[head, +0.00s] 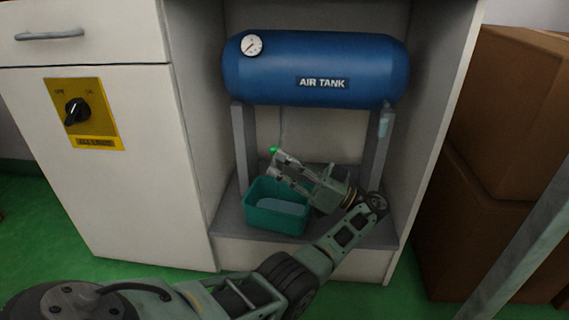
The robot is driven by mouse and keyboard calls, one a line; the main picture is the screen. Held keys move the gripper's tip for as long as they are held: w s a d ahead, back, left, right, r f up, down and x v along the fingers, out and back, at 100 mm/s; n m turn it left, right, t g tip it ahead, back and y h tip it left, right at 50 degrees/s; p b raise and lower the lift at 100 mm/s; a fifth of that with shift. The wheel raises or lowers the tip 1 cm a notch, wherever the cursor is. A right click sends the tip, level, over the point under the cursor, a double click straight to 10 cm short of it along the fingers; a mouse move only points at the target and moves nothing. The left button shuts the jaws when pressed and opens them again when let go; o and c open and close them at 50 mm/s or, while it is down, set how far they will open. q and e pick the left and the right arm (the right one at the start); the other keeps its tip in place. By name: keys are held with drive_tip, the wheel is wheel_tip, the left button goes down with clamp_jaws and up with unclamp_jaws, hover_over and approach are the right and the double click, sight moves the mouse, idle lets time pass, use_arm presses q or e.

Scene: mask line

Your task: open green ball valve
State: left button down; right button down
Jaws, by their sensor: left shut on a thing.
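The green ball valve handle (273,150) shows as a small bright green spot below the blue air tank (318,71), at the lower end of a thin pipe. My left gripper (277,162) reaches in from the lower right of the cabinet opening, with its fingertips at the green handle. It is shut on the handle. The fingers hide most of the valve, so its handle angle cannot be told. My right gripper is not in view.
A teal bin (262,217) stands on the cabinet floor under the gripper. Grey tank supports (244,150) flank the space. A yellow switch plate (98,128) is on the left door. Cardboard boxes (512,90) stand at the right.

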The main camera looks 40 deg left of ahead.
use_arm(q)
drive_tip(key=shift+w+r, duration=0.15)
drive_tip(key=shift+r, duration=0.2)
drive_tip(key=c, duration=2)
unclamp_jaws()
drive_tip(key=shift+r, duration=0.1)
drive_tip(key=shift+o, duration=0.7)
wheel_tip(320, 180, up, 10)
drive_tip(key=shift+c, duration=0.3)
